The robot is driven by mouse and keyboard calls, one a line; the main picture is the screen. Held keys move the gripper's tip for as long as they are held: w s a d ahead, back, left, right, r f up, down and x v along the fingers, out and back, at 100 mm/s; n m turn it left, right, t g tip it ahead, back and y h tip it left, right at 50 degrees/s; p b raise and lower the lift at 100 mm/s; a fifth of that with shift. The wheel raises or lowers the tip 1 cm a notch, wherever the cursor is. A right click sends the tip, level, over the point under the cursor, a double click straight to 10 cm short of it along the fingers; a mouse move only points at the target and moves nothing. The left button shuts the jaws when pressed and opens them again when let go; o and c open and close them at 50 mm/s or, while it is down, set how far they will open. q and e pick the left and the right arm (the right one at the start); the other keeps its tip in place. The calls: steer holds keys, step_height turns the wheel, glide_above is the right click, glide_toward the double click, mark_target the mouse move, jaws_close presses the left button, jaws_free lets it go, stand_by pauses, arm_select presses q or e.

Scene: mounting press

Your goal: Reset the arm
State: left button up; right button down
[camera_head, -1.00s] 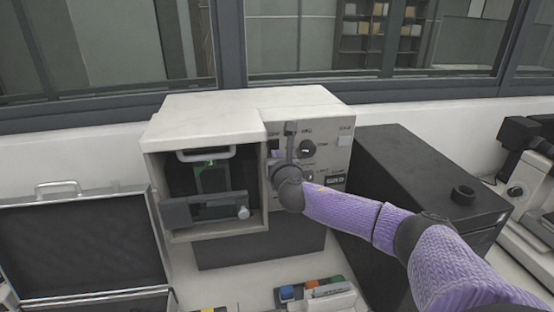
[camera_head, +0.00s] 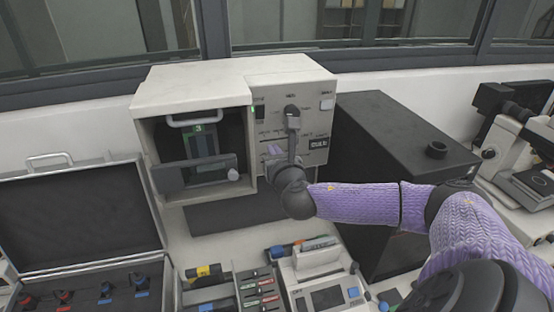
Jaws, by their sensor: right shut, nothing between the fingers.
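My right arm comes in from the right in purple sleeving, and its gripper (camera_head: 292,122) points up in front of the control panel (camera_head: 318,100) of the mounting press (camera_head: 195,90). The gripper is shut with nothing in it. Its tip overlaps a dark knob on the panel, and I cannot tell whether it touches. The press is a cream box with an open left bay. A dark bar (camera_head: 178,174) with a light knob crosses the bay. My left gripper is not in view.
A black cabinet (camera_head: 385,135) stands right of the press, with a microscope (camera_head: 515,140) beyond it. An open case (camera_head: 80,215) lies at left. A tool tray (camera_head: 262,292) and a small device (camera_head: 322,285) sit in front. The window frame runs behind.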

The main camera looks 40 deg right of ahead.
steer(key=shift+f+v, duration=0.25)
steer(key=shift+v, duration=0.8)
steer(key=shift+s+a, duration=0.1)
steer(key=shift+s, duration=0.05)
